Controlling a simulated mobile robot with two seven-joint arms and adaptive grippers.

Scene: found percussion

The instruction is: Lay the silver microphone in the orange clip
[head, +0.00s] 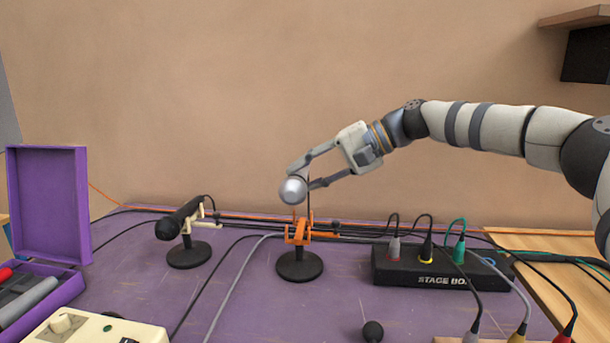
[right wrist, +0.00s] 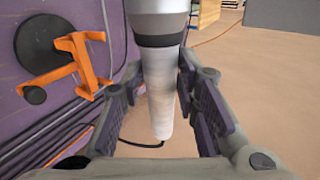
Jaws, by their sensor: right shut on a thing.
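The silver microphone (head: 293,190) is held in my right gripper (head: 303,177), above the orange clip (head: 298,233) and apart from it. In the head view its round head faces the camera and hides most of its body. In the right wrist view the silver body (right wrist: 160,95) lies between the two fingers, with a black band near the top and a black cable at its lower end. The orange clip (right wrist: 82,66) is empty and stands to the left there. It sits on a stand with a round black base (head: 299,267). My left gripper is out of view.
A black microphone (head: 178,220) lies in a cream clip on another stand to the left. A black stage box (head: 425,268) with plugged cables stands right. A purple case (head: 48,205) is at far left. Cables cross the purple table (head: 255,315) behind and beside the stands.

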